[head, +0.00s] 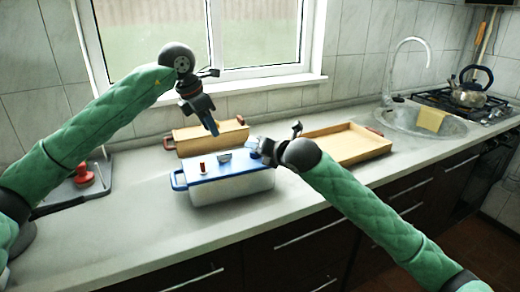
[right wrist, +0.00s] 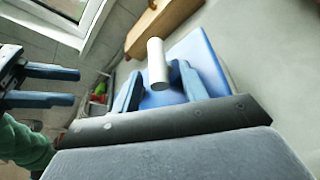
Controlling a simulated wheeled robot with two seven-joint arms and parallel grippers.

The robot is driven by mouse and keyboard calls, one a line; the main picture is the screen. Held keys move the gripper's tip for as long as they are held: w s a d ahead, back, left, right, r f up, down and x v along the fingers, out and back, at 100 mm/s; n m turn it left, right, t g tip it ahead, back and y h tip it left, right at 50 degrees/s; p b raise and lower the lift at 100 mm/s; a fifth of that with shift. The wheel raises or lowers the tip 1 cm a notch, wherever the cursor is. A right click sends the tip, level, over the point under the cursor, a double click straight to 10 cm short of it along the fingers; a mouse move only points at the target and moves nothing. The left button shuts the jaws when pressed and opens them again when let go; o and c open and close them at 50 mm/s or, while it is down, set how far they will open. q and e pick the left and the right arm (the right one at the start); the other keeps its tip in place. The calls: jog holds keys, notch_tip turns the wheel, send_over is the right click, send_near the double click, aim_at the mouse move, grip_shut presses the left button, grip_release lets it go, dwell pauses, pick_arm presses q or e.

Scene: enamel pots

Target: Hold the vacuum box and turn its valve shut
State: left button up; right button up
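The vacuum box (head: 232,187) is a white box with a blue lid and a blue loop handle at its left end. It stands on the counter. A small red-topped valve (head: 202,168) and a grey fitting (head: 224,156) stand on the lid. My left gripper (head: 212,128) is open and empty, above and behind the box. My right gripper (head: 256,150) is at the right end of the lid. In the right wrist view its fingers are apart on either side of a white cylinder (right wrist: 157,65), over the blue lid (right wrist: 205,62). I cannot tell whether they touch it.
A wooden box (head: 210,138) with red handles stands close behind. A shallow wooden tray (head: 350,143) lies to the right. A red-knobbed item (head: 83,177) is at the left. The sink (head: 405,118) and a kettle (head: 470,92) are far right. The counter in front is clear.

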aim_at(225, 156)
pick_arm(q)
jog(key=shift+c, duration=0.4)
pick_arm(e)
grip_shut()
pick_arm(q)
jog(key=d+f, duration=0.1)
jog(key=f, duration=0.2)
jog(key=w+d+f+m, duration=0.1)
jog(key=f, duration=0.2)
jog(key=w+d+f+m+h, duration=0.1)
jog(key=f, duration=0.2)
jog(key=shift+f+g, duration=0.1)
jog(key=shift+g, duration=0.2)
grip_shut()
